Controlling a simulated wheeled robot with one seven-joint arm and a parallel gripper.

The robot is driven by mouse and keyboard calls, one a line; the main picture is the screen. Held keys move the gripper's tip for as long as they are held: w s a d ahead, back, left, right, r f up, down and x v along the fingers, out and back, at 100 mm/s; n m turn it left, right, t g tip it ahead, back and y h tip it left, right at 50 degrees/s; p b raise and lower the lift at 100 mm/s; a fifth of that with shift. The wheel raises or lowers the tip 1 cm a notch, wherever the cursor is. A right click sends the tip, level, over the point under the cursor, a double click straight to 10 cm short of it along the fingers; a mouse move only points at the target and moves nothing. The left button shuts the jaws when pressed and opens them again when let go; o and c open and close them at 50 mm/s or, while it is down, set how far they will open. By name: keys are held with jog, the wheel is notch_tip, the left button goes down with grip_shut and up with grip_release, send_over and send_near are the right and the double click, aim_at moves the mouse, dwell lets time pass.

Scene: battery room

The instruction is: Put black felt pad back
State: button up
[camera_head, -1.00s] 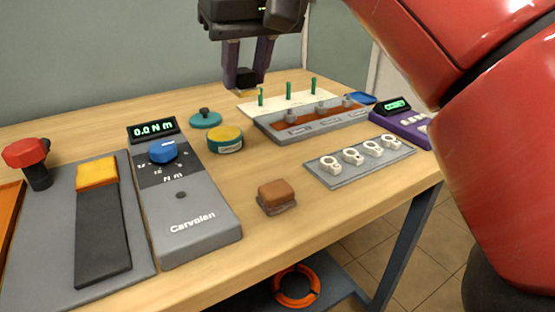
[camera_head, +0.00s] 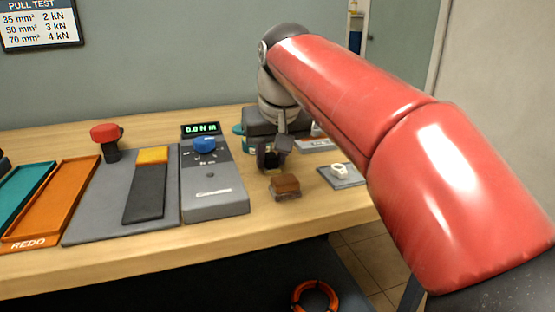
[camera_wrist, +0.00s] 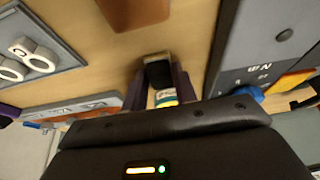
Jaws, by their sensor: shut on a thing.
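My gripper (camera_head: 270,160) points down over the table, just behind the brown block (camera_head: 285,184) and right of the grey torque tester (camera_head: 213,190). In the wrist view its fingers (camera_wrist: 161,85) are shut on a small black pad (camera_wrist: 158,74) with a pale yellowish edge. The pad appears above the tabletop, apart from the brown block, which shows at the top of the wrist view (camera_wrist: 135,8). A teal tin (camera_head: 247,146) stands behind the gripper, mostly hidden by my wrist; its yellow top shows between the fingers in the wrist view (camera_wrist: 166,97).
A grey plate with white ring lugs (camera_head: 342,178) lies to the right, partly behind my arm. The grey board with a black strip (camera_head: 148,195), a red knob (camera_head: 106,135) and an orange tray (camera_head: 55,205) are at left. The table's front edge is close to the block.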

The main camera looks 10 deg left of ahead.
jog(key=shift+f, duration=0.15)
jog(key=o, duration=0.9)
